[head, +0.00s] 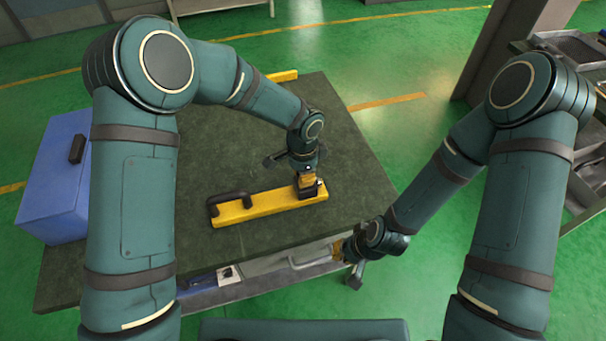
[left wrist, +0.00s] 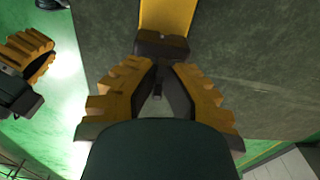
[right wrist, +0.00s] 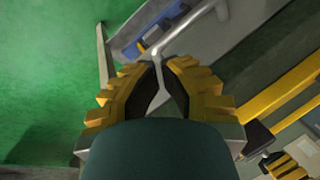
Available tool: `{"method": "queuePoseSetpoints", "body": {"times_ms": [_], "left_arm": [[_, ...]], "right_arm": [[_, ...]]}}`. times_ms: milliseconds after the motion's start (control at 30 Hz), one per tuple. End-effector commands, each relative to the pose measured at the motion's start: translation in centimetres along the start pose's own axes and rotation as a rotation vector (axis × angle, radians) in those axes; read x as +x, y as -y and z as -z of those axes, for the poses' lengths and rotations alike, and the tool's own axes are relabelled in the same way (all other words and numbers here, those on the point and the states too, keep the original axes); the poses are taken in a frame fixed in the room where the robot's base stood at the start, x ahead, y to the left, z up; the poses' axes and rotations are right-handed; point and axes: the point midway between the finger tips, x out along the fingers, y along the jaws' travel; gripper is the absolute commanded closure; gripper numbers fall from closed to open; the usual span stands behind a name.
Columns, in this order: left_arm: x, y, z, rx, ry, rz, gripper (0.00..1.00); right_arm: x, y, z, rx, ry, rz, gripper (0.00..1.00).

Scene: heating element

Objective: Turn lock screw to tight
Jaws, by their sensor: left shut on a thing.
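The yellow bar (head: 265,206) lies on the dark table, with a black handle (head: 230,198) on its left part and a dark block (left wrist: 162,45) at its right end. My left gripper (head: 308,184) points down over that right end. In the left wrist view its fingers (left wrist: 160,72) are closed around a small dark part (left wrist: 157,88), apparently the lock screw; its turn position cannot be read. My right gripper (head: 337,250) is at the table's front edge. In the right wrist view its fingers (right wrist: 160,66) close around a grey metal handle (right wrist: 205,22).
The grey handle (head: 308,264) belongs to a drawer-like front under the table (head: 365,160). A blue box (head: 55,185) stands at the left of the table. A shelf cart (head: 590,170) stands at the far right. Most of the tabletop around the bar is clear.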

Motion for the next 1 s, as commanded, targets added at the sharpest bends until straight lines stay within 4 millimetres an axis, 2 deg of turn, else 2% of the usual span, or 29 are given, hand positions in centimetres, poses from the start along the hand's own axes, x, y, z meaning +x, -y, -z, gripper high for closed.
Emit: {"method": "queuePoseSetpoints", "body": {"times_ms": [600,700,1000], "left_arm": [[0.18,-0.08,-0.10,0.045,0.003,-0.003,1.00],[0.16,-0.06,-0.09,0.044,0.003,-0.003,0.62],[0.01,0.01,-0.03,0.043,0.001,-0.001,0.61]], "right_arm": [[-0.04,0.02,0.04,0.000,-0.001,0.000,1.00],[-0.04,0.02,0.03,0.000,-0.001,0.000,1.00],[-0.06,0.03,0.03,0.000,-0.001,0.000,1.00]]}}
